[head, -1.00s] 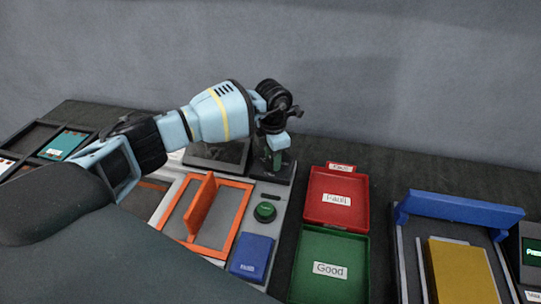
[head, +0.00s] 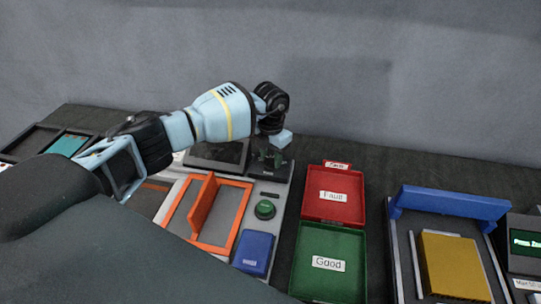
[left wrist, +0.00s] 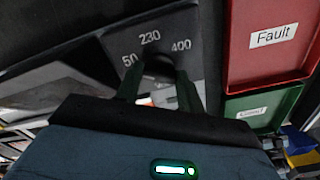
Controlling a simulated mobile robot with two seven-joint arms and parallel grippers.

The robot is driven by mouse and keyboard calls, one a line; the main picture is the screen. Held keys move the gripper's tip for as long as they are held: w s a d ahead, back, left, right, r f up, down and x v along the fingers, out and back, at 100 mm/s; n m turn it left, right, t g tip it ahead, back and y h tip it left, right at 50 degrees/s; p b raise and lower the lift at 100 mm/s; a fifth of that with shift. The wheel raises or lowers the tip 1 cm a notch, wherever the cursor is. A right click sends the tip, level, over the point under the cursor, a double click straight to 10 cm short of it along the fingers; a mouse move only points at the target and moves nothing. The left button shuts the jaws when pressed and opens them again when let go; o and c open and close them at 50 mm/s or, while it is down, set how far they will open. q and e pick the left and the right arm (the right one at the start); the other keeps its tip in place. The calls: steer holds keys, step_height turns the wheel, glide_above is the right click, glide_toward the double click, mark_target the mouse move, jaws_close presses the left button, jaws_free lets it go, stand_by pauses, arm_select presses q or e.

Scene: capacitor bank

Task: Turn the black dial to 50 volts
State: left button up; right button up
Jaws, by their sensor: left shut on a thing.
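The black dial (left wrist: 160,66) shows between my left gripper's fingers in the left wrist view. Its dark plate (left wrist: 196,66) carries the marks 50, 230 and 400, with 50 at left, 230 at the top and 400 at right. My left gripper (left wrist: 158,88) is shut on the dial from above. In the head view the left gripper (head: 271,157) is at the back right of the grey tester panel, and the hand hides the dial. The fingers cover part of the dial, so I cannot tell where it points. My right gripper is not in view.
The panel holds an orange frame with a raised flap (head: 202,206), a green button (head: 265,209) and a blue block (head: 253,252). A red Fault tray (head: 334,212) and a green Good tray (head: 328,285) lie to the right. A blue-handled fixture (head: 452,204) stands farther right.

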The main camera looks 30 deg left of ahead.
mark_target(271, 159)
arm_select(q)
steer(key=o, duration=1)
steer(key=shift+r, duration=3.9)
